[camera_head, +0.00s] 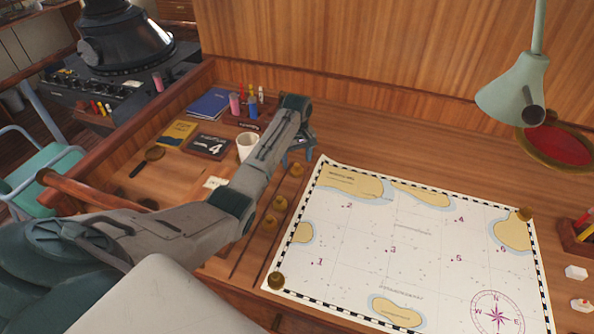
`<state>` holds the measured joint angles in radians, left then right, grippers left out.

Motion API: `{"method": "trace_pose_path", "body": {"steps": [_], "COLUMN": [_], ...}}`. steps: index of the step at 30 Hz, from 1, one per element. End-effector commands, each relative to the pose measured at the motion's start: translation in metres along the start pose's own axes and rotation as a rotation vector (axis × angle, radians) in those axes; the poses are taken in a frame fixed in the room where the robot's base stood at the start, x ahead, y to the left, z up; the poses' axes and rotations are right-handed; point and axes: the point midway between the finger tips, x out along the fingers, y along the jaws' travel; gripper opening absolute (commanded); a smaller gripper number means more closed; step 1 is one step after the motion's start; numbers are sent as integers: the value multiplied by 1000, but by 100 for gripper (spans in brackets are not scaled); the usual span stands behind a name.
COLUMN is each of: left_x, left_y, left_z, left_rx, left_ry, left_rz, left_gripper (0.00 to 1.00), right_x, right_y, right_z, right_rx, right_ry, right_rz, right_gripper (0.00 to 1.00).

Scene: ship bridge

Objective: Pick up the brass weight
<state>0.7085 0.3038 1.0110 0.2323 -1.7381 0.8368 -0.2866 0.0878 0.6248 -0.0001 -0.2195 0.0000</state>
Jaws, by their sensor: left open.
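Several small round brass weights show. One brass weight (276,280) sits on the lower left corner of the white chart (420,240), and another brass weight (525,214) sits on its upper right corner. My left gripper (299,157) is open, near the chart's upper left corner, just behind the farthest brass piece of the row. I cannot tell whether it touches anything. My right gripper is not in view.
A green lamp (512,92) hangs over the back right. A small box with pens (577,240) stands at the right edge.

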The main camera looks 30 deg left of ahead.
Motion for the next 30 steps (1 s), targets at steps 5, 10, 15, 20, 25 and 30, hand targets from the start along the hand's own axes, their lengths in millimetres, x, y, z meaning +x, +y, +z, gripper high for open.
{"method": "trace_pose_path", "body": {"steps": [5,10,15,20,25,30], "left_x": [26,33,33,33,32,32], "left_y": [0,1,0,0,1,1], "left_z": [0,-1,-1,-1,-1,-1], "left_rx": [-1,0,0,0,0,0], "left_ry": [-2,1,0,0,1,1], "left_rz": [-2,0,0,0,1,1], "left_gripper": [65,65,61,30,10,10], "right_x": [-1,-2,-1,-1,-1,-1], "right_y": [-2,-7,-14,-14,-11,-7], "right_z": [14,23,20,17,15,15], "right_rx": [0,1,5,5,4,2], "right_ry": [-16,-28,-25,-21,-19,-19], "right_rz": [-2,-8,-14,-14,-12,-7], "right_gripper": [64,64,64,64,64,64]}}
